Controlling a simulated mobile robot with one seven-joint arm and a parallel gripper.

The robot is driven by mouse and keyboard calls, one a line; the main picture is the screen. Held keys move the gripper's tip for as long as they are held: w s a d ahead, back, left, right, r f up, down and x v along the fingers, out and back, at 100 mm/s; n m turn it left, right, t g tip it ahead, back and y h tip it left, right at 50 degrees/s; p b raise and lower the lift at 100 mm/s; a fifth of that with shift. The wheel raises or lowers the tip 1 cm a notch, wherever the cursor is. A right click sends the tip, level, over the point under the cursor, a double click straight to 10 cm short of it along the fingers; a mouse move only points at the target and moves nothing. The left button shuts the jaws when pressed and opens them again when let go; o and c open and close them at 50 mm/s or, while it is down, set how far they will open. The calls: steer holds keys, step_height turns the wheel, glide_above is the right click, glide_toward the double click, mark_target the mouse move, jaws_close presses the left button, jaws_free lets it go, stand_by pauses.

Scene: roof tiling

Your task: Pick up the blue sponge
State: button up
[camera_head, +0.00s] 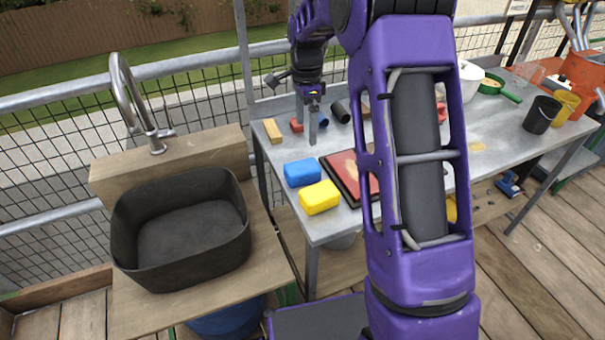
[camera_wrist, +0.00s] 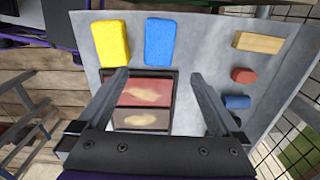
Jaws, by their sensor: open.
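The blue sponge (camera_head: 303,172) lies flat near the left end of the grey metal table, and it also shows at the top of the wrist view (camera_wrist: 160,42). The yellow sponge (camera_head: 320,198) lies beside it, nearer the table's front edge, and it also shows in the wrist view (camera_wrist: 111,43). My gripper (camera_head: 313,130) is above the table, behind the blue sponge in the head view. In the wrist view my gripper (camera_wrist: 160,76) is open, with nothing between its fingers. The blue sponge lies beyond the fingertips there, apart from them.
A dark-framed tray (camera_wrist: 142,93) with reddish panels lies under the fingers. A wooden block (camera_head: 273,131) and small red and blue pieces lie towards the table's back. A black sink basin (camera_head: 181,227) stands at left. A black cup (camera_head: 541,114) is at the far right.

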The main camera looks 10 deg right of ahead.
glide_above(304, 166)
steer(key=f, duration=0.8)
steer(key=shift+w+d+f, duration=0.15)
steer(key=shift+d, duration=0.15)
steer(key=shift+a+f+b, duration=0.2)
steer(key=shift+f+b, duration=0.2)
steer(key=shift+f, duration=2.5)
steer(key=c, duration=1.4)
steer(key=shift+o, duration=0.2)
step_height(304, 166, up, 10)
steer(key=shift+r+p, duration=0.1)
steer(key=shift+p, duration=0.25)
steer(key=o, duration=1)
steer(key=shift+c, duration=0.2)
steer(key=c, duration=0.7)
